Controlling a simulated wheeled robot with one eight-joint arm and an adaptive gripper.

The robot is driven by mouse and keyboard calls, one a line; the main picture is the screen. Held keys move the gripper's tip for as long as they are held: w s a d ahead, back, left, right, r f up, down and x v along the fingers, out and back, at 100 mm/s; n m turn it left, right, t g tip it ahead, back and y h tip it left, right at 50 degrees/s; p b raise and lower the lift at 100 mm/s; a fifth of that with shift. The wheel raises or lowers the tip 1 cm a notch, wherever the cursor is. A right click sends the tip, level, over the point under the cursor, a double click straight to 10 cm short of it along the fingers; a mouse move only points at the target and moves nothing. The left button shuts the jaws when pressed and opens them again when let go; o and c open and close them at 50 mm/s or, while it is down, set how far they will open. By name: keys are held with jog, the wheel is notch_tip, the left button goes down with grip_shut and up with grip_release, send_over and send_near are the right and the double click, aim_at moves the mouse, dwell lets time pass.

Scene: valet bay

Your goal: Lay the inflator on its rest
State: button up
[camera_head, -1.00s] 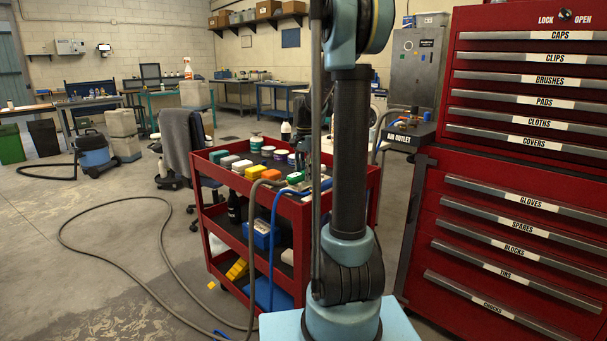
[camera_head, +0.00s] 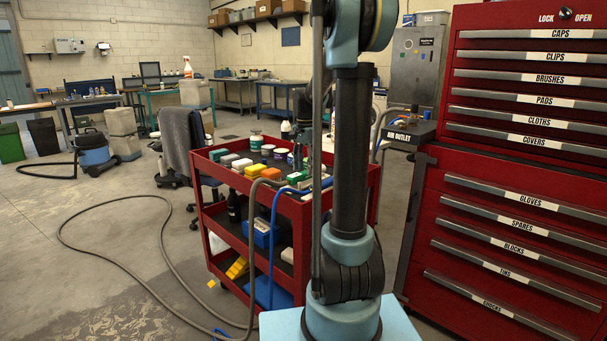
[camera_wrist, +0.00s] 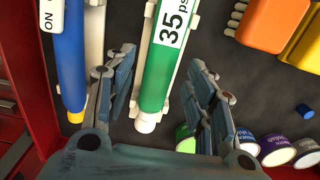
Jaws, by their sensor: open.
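A green cylindrical tool labelled "35 psi" (camera_wrist: 160,65), which I take for the inflator, lies along a white cradle-like rest (camera_wrist: 151,22) in the wrist view. My gripper (camera_wrist: 162,62) is open, with one finger on each side of the green body and dark gaps between. A white tip shows at its near end.
Orange (camera_wrist: 272,22) and yellow blocks, a small blue cap (camera_wrist: 304,111) and several round tubs (camera_wrist: 276,148) lie to the right on the dark cart top. The cart's red wall (camera_wrist: 40,90) is at left. A red drawer cabinet (camera_head: 520,200) stands right of my arm.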

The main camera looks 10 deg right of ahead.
aim_at(305, 171)
notch_tip(305, 171, up, 10)
dwell(0.4)
